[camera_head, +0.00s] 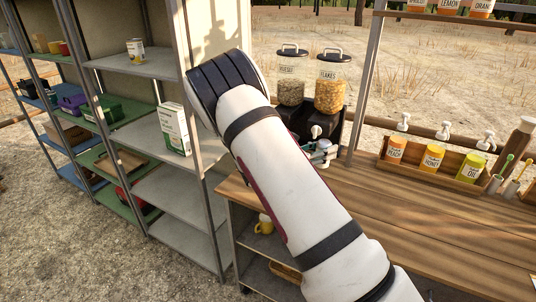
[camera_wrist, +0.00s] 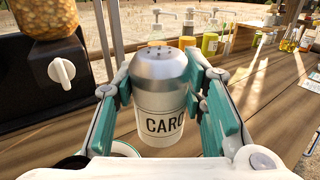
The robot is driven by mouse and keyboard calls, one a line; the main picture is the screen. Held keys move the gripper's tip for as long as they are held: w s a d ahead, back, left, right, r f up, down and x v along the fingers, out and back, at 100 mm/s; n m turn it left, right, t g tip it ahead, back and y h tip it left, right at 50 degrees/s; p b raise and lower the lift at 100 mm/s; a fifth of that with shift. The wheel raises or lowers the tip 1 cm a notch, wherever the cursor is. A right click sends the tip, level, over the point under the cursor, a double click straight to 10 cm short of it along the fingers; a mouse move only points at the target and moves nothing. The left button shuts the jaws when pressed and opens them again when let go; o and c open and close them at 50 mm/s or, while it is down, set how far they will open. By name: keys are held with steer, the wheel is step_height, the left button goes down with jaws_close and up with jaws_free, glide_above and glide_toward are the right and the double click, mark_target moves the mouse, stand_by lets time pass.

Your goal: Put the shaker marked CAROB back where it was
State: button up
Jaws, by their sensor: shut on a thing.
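A shaker (camera_wrist: 162,112) with a perforated metal top and a white label reading "CARO", the rest cut off by a finger, is upright in the wrist view. My gripper (camera_wrist: 165,88) is shut on it, with green-padded fingers on its left and right sides. The shaker's base is partly hidden, so I cannot tell whether it touches the wooden counter (camera_wrist: 260,90). In the head view my gripper (camera_head: 322,152) is small and mostly behind my arm, beside the cereal dispensers; the shaker is not clear there.
Two cereal dispensers (camera_head: 329,95) stand at the counter's back left. Pump bottles (camera_head: 432,158) stand in a wooden rack to the right. A rimmed round thing (camera_wrist: 122,149) is close by the shaker's lower left. Metal shelves (camera_head: 160,188) stand left. The counter's middle is clear.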

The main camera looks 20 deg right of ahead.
steer(key=a+f+n+t+y, duration=0.3)
steer(key=a+n+t+y, duration=0.3)
steer(key=a, duration=0.7)
steer(key=a+f+n+t+y, duration=0.45)
steer(key=a+t, duration=0.35)
steer(key=a, duration=0.5)
step_height(320, 180, up, 12)
steer(key=w+n+t+y, duration=0.1)
steer(key=w+n+y, duration=0.1)
steer(key=n, duration=0.1)
steer(key=shift+d+t, duration=0.25)
steer(key=shift+t, duration=0.05)
